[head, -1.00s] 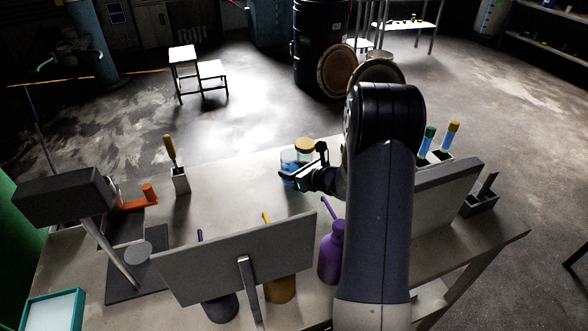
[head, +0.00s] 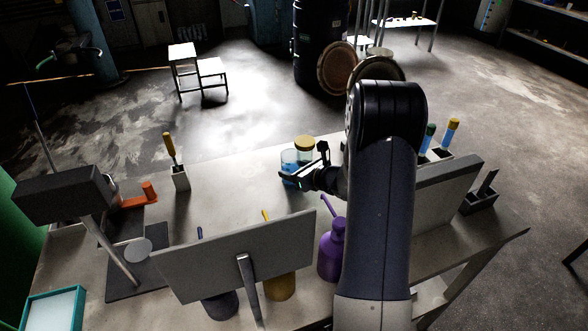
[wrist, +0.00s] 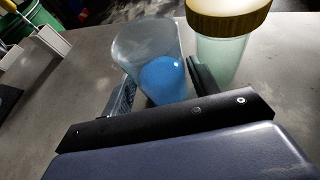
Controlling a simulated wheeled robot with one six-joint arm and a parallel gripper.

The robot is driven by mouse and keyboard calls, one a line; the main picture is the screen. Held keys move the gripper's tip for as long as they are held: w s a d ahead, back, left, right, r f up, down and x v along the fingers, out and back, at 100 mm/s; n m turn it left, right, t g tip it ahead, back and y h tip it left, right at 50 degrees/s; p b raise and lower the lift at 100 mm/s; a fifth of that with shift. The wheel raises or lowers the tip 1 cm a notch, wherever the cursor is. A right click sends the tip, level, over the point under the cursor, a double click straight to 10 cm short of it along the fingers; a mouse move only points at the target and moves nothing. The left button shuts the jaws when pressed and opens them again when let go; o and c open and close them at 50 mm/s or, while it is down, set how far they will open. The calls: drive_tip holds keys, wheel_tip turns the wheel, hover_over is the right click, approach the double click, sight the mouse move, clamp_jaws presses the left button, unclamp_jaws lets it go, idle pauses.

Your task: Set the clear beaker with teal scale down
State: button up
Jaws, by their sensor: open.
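The clear beaker with teal scale (head: 289,160) stands upright on the table toward its far edge, with blue contents low inside it. It also shows in the wrist view (wrist: 146,52), between the two fingers of my gripper (wrist: 160,84). My gripper (head: 288,179) is open, with one finger on each side of the beaker. Whether a finger touches the glass I cannot tell. The beaker's base is partly hidden by my gripper, and its teal scale is not clear in either view.
A jar with a yellow lid (head: 305,146) stands close behind the beaker, near my right finger in the wrist view. A monitor (head: 236,257) and a purple bottle (head: 332,252) stand nearer. The table left of the beaker is bare up to a holder with a yellow-handled tool (head: 180,178).

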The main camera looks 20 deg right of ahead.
sight(297, 167)
drive_tip(key=b+v, duration=0.1)
drive_tip(key=v, duration=0.5)
drive_tip(key=shift+s+d, duration=0.1)
drive_tip(key=shift+s, duration=0.15)
drive_tip(key=shift+o, duration=0.2)
drive_tip(key=shift+s+d+r+b, duration=0.2)
drive_tip(key=shift+s+b, duration=0.15)
drive_tip(key=shift+b, duration=0.6)
drive_tip(key=s+r+b, duration=0.1)
drive_tip(key=b, duration=0.2)
drive_tip(key=shift+d+r, duration=0.1)
drive_tip(key=shift+d, duration=0.05)
drive_tip(key=x, duration=0.2)
drive_tip(key=b+x, duration=0.1)
drive_tip(key=x, duration=0.2)
drive_tip(key=shift+w+r, duration=0.1)
drive_tip(key=shift+w, duration=0.25)
drive_tip(key=b+x, duration=0.1)
drive_tip(key=x, duration=0.4)
drive_tip(key=shift+c, duration=0.2)
drive_tip(key=c, duration=0.8)
drive_tip(key=shift+c, duration=0.2)
